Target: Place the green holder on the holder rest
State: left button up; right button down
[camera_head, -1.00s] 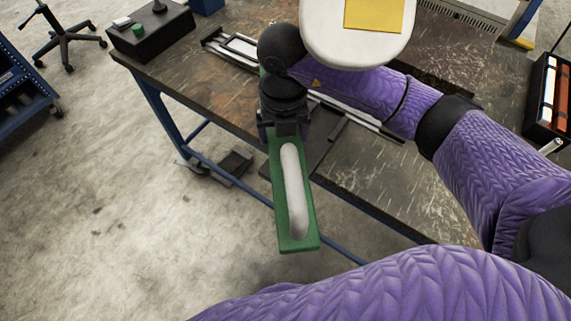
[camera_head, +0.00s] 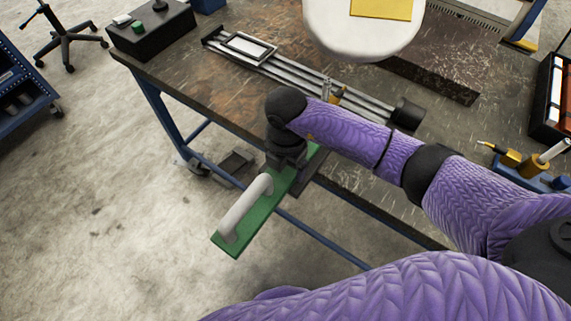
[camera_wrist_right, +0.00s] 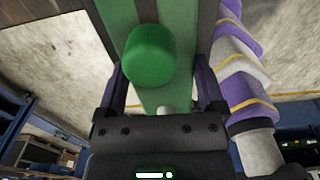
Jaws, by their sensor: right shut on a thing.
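The green holder (camera_head: 262,213) is a long green plate with a pale rounded bar on it. In the head view it hangs out past the table's near edge, above the floor, slanting from lower left to upper right. My right gripper (camera_head: 284,163) is shut on it near its upper end. In the right wrist view, the green holder (camera_wrist_right: 185,30) runs between the two fingers of my right gripper (camera_wrist_right: 160,92), with a round green knob in front. I cannot tell for sure which part on the table is the holder rest. My left gripper is not in view.
The dark worktable (camera_head: 185,65) carries a metal rail assembly (camera_head: 315,82) with a framed plate at its left end. A black box with a green button (camera_head: 150,30) stands at the left corner. A brass-tipped tool (camera_head: 508,157) and a black bin (camera_head: 552,95) are at right.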

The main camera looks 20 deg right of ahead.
grip_release()
notch_tip(320, 180, up, 12)
jog(key=p, duration=0.4)
